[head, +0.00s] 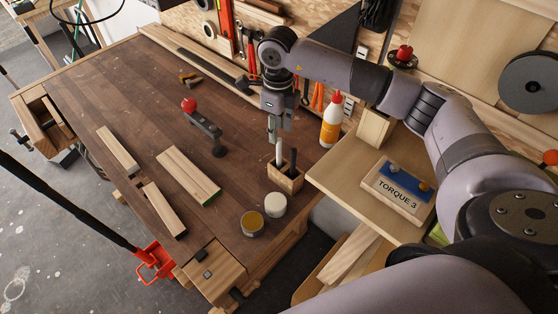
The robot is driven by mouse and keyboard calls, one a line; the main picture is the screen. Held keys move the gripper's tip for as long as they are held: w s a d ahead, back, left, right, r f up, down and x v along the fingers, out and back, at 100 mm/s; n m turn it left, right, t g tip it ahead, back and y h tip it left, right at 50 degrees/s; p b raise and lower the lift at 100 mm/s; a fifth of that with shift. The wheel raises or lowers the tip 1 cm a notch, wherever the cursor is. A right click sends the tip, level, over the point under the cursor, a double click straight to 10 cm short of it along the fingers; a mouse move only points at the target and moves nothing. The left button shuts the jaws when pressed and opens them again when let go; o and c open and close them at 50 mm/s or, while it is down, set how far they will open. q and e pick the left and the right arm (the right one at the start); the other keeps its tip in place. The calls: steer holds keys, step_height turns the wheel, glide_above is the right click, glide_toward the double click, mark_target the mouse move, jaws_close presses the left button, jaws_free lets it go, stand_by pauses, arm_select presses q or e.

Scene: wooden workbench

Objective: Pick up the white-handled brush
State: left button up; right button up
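The white-handled brush (279,153) stands upright in a small wooden holder (286,182) near the right edge of the workbench, handle up. Its lower end is hidden in the holder. A dark-handled brush (293,161) stands to its right in the same holder. My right gripper (279,131) points down just above the holder, its fingers at the top of the white handle. It is too small to tell whether the fingers are closed on the handle. My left gripper is not in view.
A glue bottle (331,122) stands right of the gripper. A white-lidded jar (275,204) and an amber-topped tin (251,223) are in front of the holder. A red-knobbed clamp (205,127) and wood boards (188,175) lie left. Tools hang on the back wall.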

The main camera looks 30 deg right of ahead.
mark_target(279, 139)
steer(key=f, duration=0.1)
steer(key=f+b, duration=0.1)
steer(key=f, duration=0.2)
steer(key=shift+s+a+f+b, duration=0.1)
steer(key=shift+s+f+b, duration=0.3)
steer(key=shift+c, duration=0.2)
jaws_close()
